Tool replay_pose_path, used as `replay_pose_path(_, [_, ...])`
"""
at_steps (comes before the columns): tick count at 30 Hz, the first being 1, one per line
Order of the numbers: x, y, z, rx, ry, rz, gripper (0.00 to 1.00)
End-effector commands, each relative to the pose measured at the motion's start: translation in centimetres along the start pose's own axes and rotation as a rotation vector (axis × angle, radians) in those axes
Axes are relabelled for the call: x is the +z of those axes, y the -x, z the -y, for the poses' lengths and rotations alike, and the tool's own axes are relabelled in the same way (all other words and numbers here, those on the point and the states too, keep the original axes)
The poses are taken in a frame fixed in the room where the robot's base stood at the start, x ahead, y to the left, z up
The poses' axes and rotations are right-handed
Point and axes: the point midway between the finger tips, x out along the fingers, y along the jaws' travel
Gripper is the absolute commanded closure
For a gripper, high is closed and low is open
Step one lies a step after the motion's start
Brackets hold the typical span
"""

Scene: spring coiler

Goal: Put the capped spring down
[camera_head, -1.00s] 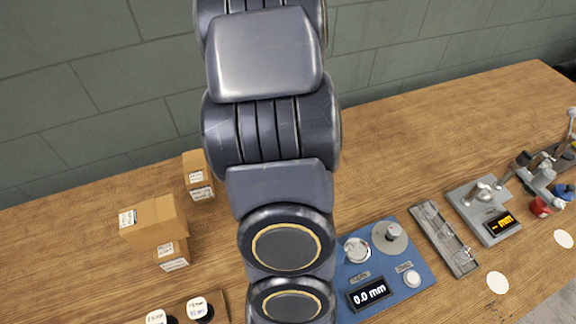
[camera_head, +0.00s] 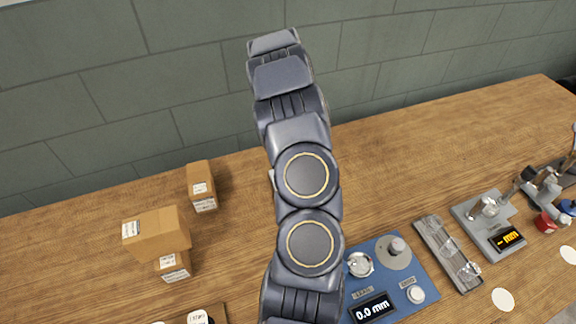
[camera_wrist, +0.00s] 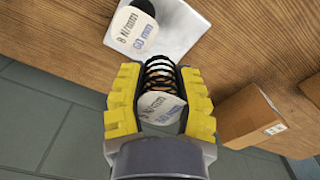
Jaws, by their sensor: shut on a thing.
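In the wrist view, my gripper (camera_wrist: 160,98) has yellow-padded fingers shut on the capped spring (camera_wrist: 160,72). Its dark coils show between the fingers, with a white labelled cap (camera_wrist: 162,107) at the near end. Beyond the fingertips, a second white labelled disc (camera_wrist: 132,30) marked "8 N/mm" lies over a pale plate (camera_wrist: 182,28) on the wooden surface. I cannot tell whether the spring touches the plate. In the head view, my gripper and the spring are hidden behind my arm.
Cardboard boxes (camera_head: 157,235) stand on the wooden bench (camera_head: 400,150) at the left; a box (camera_wrist: 245,115) is close right of my gripper in the wrist view. A blue gauge station (camera_head: 415,270), clear tray (camera_head: 445,250) and grey instrument (camera_head: 480,215) stand at the right.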

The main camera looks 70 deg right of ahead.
Motion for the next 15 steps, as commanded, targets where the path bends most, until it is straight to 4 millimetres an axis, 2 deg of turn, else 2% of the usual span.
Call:
replay_pose_path(3, [-0.9,-1.7,-1.0,-0.001,-0.001,-0.002,0.97])
replay_pose_path(11, [-1.7,-3.0,-1.9,0.002,0.0,-0.001,0.97])
replay_pose_path(15, [-2.0,-4.6,-2.2,0.001,-0.001,-0.002,0.97])
